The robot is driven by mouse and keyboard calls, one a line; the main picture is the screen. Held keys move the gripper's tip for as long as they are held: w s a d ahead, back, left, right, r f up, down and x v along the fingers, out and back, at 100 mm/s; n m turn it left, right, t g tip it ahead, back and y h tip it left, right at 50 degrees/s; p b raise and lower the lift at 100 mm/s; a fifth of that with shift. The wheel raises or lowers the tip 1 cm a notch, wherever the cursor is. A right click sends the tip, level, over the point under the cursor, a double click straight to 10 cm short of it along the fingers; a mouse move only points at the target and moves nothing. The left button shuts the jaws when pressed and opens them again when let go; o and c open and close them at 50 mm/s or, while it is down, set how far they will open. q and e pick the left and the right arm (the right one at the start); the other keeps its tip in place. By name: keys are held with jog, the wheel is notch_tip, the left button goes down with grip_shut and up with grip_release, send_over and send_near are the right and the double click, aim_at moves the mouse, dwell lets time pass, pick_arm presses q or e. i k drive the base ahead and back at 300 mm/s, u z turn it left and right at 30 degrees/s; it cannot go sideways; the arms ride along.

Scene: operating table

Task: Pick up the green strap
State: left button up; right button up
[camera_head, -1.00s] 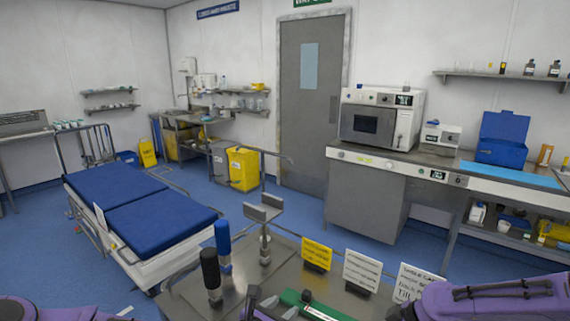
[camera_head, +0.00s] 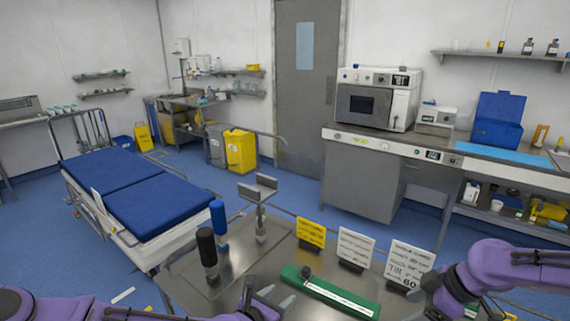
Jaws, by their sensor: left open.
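A long green strap (camera_head: 330,291) with a white printed strip and a small black part near its left end lies on the metal table (camera_head: 189,292) at the bottom middle. My left gripper (camera_head: 268,293) is at the bottom edge, just left of the strap, with its fingers apart and nothing between them. My right arm comes in from the right; its gripper end (camera_head: 428,291) is right of the strap, and its fingers do not show clearly. A small bit of green (camera_head: 472,309) shows beside the right arm, too hidden to identify.
A black-handled post (camera_head: 207,248), a blue-handled post (camera_head: 218,220) and a metal bracket (camera_head: 260,200) stand at the table's left. A yellow sign (camera_head: 311,232) and two white signs (camera_head: 354,246) (camera_head: 408,263) stand behind the strap. A blue bed (camera_head: 130,192) is further left.

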aim_at(369, 310)
jog(key=k, duration=1.3)
